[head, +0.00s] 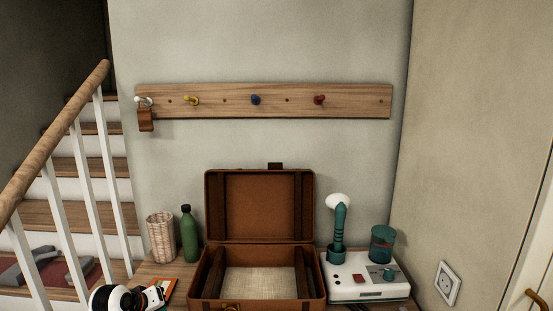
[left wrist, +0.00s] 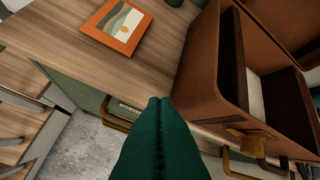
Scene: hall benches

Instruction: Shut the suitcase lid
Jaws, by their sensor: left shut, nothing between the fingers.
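The brown suitcase (head: 213,287) stands open on the wooden bench top, with a pale lining inside. Its lid (head: 259,207) is raised about upright near the wall, its inner side facing me. In the left wrist view the suitcase (left wrist: 212,88) is at the right, with a brass clasp (left wrist: 252,143) on its front. My left gripper (left wrist: 160,101) is shut and empty, with dark green fingers, in front of the bench edge and left of the suitcase. In the head view part of my left arm shows at the lower left; its fingertips are not clear there. My right gripper is not in view.
An orange picture frame (left wrist: 117,25) lies left of the suitcase. A woven cup (head: 160,238) and green bottle (head: 189,235) stand behind it. A white device (head: 365,286) with green parts stands close right. A peg rail (head: 225,101) is above. Brass handles (left wrist: 112,117) stick out below the bench top.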

